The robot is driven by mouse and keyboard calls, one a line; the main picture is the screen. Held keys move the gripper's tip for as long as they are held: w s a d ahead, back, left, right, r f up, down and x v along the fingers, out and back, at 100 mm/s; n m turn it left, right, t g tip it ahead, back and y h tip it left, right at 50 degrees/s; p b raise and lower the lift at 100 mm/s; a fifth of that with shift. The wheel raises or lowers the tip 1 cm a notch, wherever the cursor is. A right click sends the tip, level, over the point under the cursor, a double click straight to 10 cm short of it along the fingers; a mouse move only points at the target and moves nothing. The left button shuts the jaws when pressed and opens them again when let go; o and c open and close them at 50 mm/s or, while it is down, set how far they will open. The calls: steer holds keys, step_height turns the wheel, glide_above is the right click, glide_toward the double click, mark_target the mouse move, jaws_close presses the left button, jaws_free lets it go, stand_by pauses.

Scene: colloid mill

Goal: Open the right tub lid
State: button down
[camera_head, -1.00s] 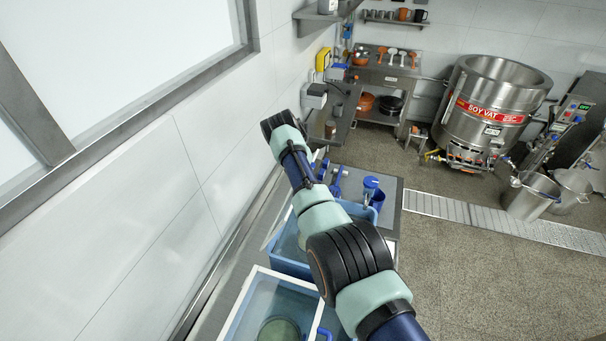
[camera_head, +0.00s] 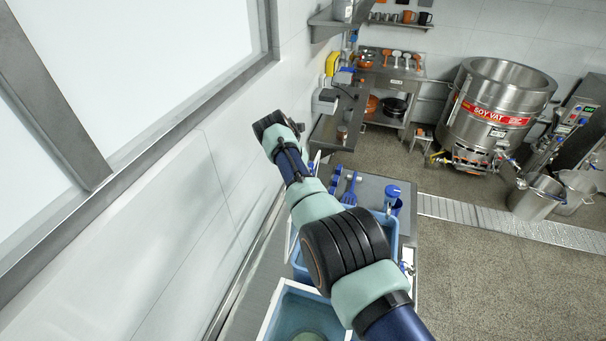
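Two blue tubs stand on the grey counter, partly hidden behind my arm. The farther tub (camera_head: 393,237) shows its right rim beside the arm. The nearer tub (camera_head: 273,322) has a white rim and is cut by the bottom edge. A round greenish shape (camera_head: 308,337) shows inside it. A thin pale edge stands at the farther tub's left side; I cannot tell whether it is a lid. My arm reaches from bottom right to upper left over the tubs. My gripper's fingers are not visible.
Blue utensils (camera_head: 350,186) and a blue cup (camera_head: 395,207) sit on the counter beyond the tubs. A wall runs close along the left. A steel soy vat (camera_head: 497,112) and metal pots (camera_head: 535,196) stand at the right. The floor (camera_head: 490,270) between is clear.

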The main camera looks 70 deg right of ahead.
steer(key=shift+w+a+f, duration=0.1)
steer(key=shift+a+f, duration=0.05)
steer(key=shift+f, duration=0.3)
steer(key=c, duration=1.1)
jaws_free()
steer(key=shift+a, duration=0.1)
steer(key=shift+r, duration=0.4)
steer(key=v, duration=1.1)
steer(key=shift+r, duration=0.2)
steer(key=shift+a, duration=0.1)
